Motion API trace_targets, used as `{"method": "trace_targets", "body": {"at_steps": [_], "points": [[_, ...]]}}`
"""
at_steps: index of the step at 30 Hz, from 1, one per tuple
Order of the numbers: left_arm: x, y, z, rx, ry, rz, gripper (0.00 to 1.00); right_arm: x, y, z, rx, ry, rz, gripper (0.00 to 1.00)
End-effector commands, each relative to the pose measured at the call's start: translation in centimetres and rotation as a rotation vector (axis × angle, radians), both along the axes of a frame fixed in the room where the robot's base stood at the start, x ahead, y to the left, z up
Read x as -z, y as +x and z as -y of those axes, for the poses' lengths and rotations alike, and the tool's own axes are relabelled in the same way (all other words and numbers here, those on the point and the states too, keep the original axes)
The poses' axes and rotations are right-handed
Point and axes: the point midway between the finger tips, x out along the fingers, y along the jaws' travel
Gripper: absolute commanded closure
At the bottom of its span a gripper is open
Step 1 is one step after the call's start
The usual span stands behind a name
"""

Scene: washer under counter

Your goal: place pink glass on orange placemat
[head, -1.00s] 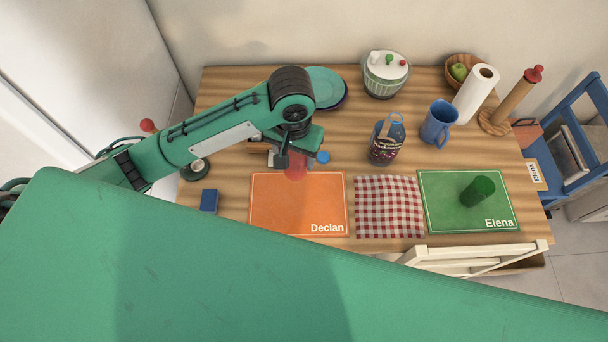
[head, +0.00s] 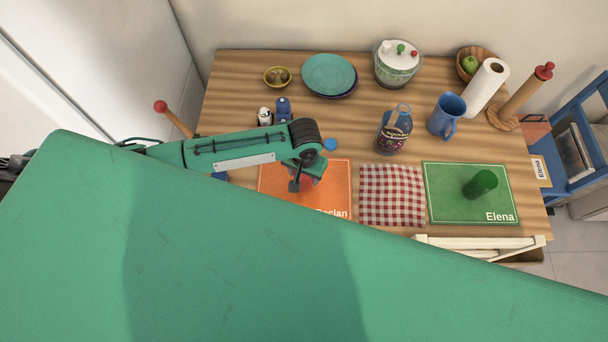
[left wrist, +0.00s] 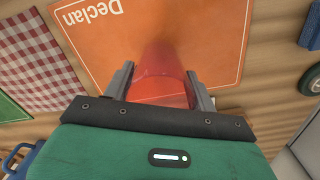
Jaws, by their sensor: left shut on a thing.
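The pink glass (left wrist: 160,82) is a see-through reddish tumbler in the left wrist view, between the two fingers of my left gripper (left wrist: 160,88). The left gripper (head: 299,184) is shut on it and stands over the orange placemat (head: 335,180) in the head view. The placemat also shows in the left wrist view (left wrist: 105,55), with the name Declan on it. In the head view the glass is mostly hidden by the gripper. I cannot tell whether its base touches the mat. My right gripper is not in view.
A checked cloth (head: 392,195) lies right of the orange mat, then a green mat (head: 445,205) with a green glass (head: 480,184). A bottle (head: 394,130) and blue mug (head: 444,116) stand behind. Plates (head: 329,75) and shakers (head: 283,110) are farther back.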

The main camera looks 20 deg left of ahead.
Motion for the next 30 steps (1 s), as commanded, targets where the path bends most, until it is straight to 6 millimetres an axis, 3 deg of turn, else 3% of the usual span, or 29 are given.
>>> {"method": "trace_targets", "body": {"at_steps": [5, 16, 17, 20, 30], "points": [[2.0, 0.0, 0.0, 0.000, 0.000, -0.001, 0.71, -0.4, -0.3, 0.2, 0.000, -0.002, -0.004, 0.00], [2.4, 0.0, 0.0, 0.000, 0.000, -0.001, 0.71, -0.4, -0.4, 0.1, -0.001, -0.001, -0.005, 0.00], [2.4, 0.0, 0.0, 0.000, 0.000, -0.001, 0.39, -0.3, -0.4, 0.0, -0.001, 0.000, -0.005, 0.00], [2.4, 0.0, 0.0, 0.000, 0.000, -0.001, 0.21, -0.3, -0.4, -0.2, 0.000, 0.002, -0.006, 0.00], [2.1, 0.0, 0.0, 0.001, 0.000, 0.001, 0.21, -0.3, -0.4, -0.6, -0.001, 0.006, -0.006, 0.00]]}}
